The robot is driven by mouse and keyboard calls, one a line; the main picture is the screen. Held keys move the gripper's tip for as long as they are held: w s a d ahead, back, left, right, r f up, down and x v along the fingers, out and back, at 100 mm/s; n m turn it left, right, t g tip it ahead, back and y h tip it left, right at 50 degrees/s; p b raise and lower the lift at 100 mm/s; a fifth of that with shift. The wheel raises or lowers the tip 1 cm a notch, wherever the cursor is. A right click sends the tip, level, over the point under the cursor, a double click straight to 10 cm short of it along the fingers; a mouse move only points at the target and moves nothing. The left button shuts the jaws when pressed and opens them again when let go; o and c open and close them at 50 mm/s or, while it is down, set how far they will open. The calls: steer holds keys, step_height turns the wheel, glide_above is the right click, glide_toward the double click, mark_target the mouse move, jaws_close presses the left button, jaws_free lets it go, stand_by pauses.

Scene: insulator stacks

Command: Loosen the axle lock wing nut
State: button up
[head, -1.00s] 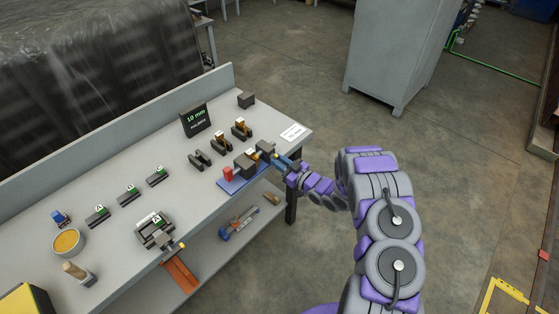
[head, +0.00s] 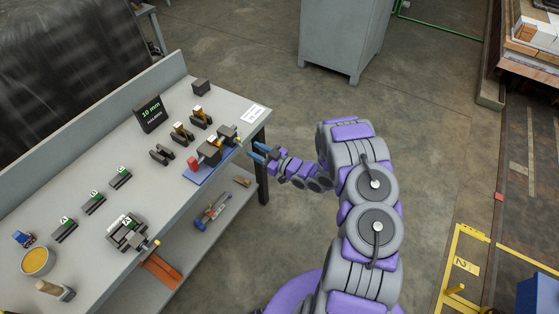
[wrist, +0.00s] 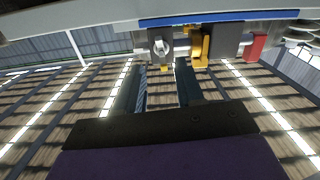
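The fixture on the bench has a blue base plate (head: 199,174), a dark block (head: 208,153), a yellow part, a grey block at its right end and a red piece (head: 193,162). In the wrist view the fixture appears upside down, with its blue plate (wrist: 215,18) at the top. A small light-grey winged piece (wrist: 159,46), possibly the wing nut, sits on the grey block near a metal shaft. My gripper (head: 260,152) is off the bench's right edge, apart from the fixture. Its two fingers (wrist: 160,90) are spread, with nothing between them.
The bench (head: 165,202) also holds dark clamps (head: 161,155), a 10 mm sign (head: 149,114), labelled blocks (head: 94,202), a larger labelled assembly (head: 126,233) and a yellow-filled bowl (head: 38,261). Tools lie on the lower shelf. A grey cabinet (head: 340,40) stands behind; the floor between is clear.

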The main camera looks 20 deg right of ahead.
steer(key=p+v, duration=0.1)
steer(key=v, duration=1)
